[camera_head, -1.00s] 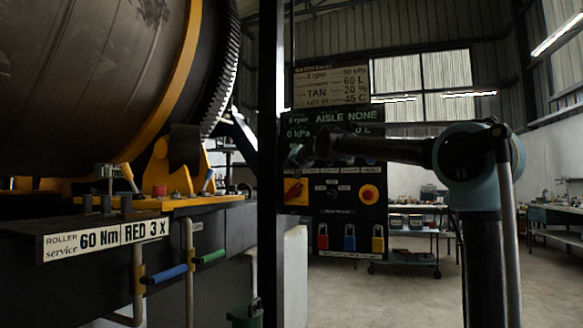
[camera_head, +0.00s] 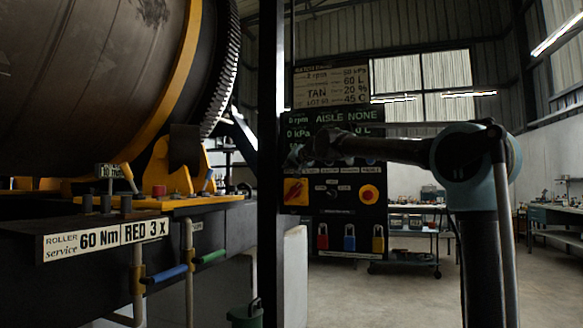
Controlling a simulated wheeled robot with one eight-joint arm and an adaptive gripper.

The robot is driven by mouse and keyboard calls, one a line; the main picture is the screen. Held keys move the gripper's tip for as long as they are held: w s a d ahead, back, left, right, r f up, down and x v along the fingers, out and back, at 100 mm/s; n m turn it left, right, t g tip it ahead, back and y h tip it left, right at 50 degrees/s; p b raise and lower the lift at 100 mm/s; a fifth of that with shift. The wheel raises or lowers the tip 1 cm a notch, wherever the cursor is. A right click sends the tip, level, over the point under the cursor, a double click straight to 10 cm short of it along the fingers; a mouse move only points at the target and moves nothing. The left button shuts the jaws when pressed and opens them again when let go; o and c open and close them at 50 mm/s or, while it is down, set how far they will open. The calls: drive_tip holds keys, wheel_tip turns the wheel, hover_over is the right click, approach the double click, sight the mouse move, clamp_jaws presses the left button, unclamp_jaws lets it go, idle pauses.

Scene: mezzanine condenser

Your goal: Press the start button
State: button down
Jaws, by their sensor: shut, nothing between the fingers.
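The black control panel (camera_head: 333,212) stands behind my arm in the middle of the view. I cannot tell which control is the start button; my arm covers part of the row above these. My gripper (camera_head: 297,156) points left, small and dark, in front of the panel's upper left part. It is shut and empty. Whether it touches the panel cannot be told.
A dark post (camera_head: 271,120) stands just left of the panel. A large drum (camera_head: 90,70) on a roller bench fills the left. Red, blue and yellow padlocks (camera_head: 349,238) hang low on the panel. A cart (camera_head: 410,250) stands behind; the floor at right is clear.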

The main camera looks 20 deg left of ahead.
drive_tip(key=shift+w, duration=0.5)
idle(0.5)
drive_tip(key=shift+s, duration=0.85)
drive_tip(key=shift+s+a, duration=0.15)
drive_tip(key=shift+s, duration=2.35)
